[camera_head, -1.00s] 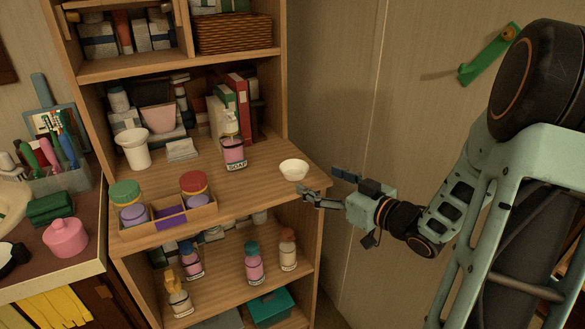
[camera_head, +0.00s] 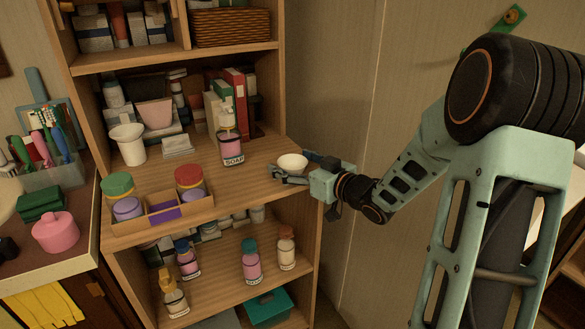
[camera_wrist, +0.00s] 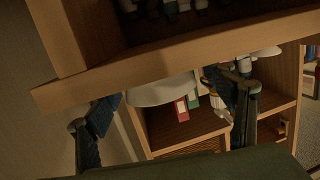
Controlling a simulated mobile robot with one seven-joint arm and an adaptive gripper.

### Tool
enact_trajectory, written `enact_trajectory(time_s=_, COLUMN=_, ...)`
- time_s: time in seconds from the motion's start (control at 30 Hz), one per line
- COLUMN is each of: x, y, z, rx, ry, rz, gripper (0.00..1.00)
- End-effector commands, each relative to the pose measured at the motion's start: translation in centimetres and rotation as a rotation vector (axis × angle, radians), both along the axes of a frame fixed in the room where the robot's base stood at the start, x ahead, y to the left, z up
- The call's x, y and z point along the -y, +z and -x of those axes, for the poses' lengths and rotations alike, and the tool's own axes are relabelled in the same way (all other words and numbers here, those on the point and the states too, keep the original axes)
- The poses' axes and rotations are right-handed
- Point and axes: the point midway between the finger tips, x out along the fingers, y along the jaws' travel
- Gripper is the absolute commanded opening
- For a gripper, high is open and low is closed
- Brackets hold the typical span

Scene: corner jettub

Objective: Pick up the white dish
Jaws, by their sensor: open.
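The white dish (camera_head: 292,162) is a small round bowl at the right front corner of the wooden shelf board (camera_head: 262,187). My gripper (camera_head: 291,167) is open at that corner, with one finger on the near side of the dish and the other behind its right side. In the wrist view the dish (camera_wrist: 160,91) shows between the two spread fingers, partly hidden by the shelf edge. I cannot tell whether either finger touches it.
A pink soap bottle (camera_head: 230,148) stands left of the dish. A white cup (camera_head: 128,145) and a divided wooden tray (camera_head: 163,218) are farther left. Bottles (camera_head: 251,262) stand on the shelf below. The shelf's right side panel (camera_wrist: 292,70) and the wall are close to my arm.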

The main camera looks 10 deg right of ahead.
Motion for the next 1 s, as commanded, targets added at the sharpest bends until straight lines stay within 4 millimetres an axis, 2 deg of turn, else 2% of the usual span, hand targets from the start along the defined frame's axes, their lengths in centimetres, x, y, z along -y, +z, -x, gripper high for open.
enact_trajectory(time_s=0.07, x=0.0, y=0.0, z=0.0, rx=0.000, ry=0.000, rz=0.000, gripper=0.76)
enact_trajectory(time_s=0.5, x=0.0, y=0.1, z=0.0, rx=0.001, ry=0.000, rz=0.000, gripper=0.30)
enact_trajectory(time_s=0.77, x=0.0, y=0.2, z=0.0, rx=0.001, ry=0.000, rz=0.000, gripper=0.30)
enact_trajectory(time_s=0.87, x=0.0, y=0.8, z=0.0, rx=0.002, ry=0.000, rz=0.001, gripper=0.30)
enact_trajectory(time_s=1.0, x=0.1, y=2.7, z=0.0, rx=0.004, ry=0.000, rz=0.003, gripper=0.30)
